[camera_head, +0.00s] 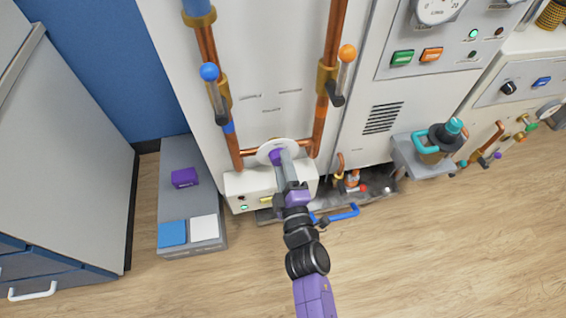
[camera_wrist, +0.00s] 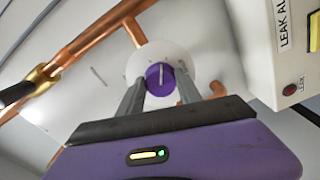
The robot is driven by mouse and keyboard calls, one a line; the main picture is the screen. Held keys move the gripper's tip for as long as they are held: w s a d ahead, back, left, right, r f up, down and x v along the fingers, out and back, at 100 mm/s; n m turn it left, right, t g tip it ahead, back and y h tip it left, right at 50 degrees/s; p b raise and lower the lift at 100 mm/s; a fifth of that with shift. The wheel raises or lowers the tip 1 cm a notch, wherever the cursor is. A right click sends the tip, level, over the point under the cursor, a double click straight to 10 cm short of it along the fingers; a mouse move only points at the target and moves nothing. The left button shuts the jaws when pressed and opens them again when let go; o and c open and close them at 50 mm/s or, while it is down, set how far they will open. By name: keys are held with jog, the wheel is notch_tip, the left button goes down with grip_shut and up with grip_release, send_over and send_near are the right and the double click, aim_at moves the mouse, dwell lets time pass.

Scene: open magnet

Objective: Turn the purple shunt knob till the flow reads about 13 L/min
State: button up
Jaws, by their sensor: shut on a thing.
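The purple shunt knob (camera_wrist: 154,80) sits on a round white dial plate (camera_wrist: 178,58), with a pale pointer line on its face. In the head view the knob (camera_head: 275,156) shows only as a sliver beside the fingers. My gripper (camera_head: 281,159) reaches the knob from the front. In the wrist view my gripper (camera_wrist: 160,90) has one grey finger on each side of the knob, shut on it. The flow gauge (camera_head: 437,9) is a white round dial at the top edge, cut off. A 20 and the unit show, but I cannot read its needle.
Copper pipes (camera_head: 325,112) run up on both sides of the knob, with a blue-ball lever (camera_head: 210,73) and an orange-ball lever (camera_head: 347,54). A leak alarm box (camera_wrist: 295,50) stands close on the right in the wrist view. A blue handle (camera_head: 338,214) lies below my wrist.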

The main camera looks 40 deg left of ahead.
jog(key=shift+f+m, duration=0.15)
jog(key=shift+m, duration=1.05)
jog(key=o, duration=1.4)
jog(key=shift+c, duration=0.2)
jog(key=shift+p, duration=0.3)
jog(key=p+v, duration=0.4)
jog(key=v, duration=0.4)
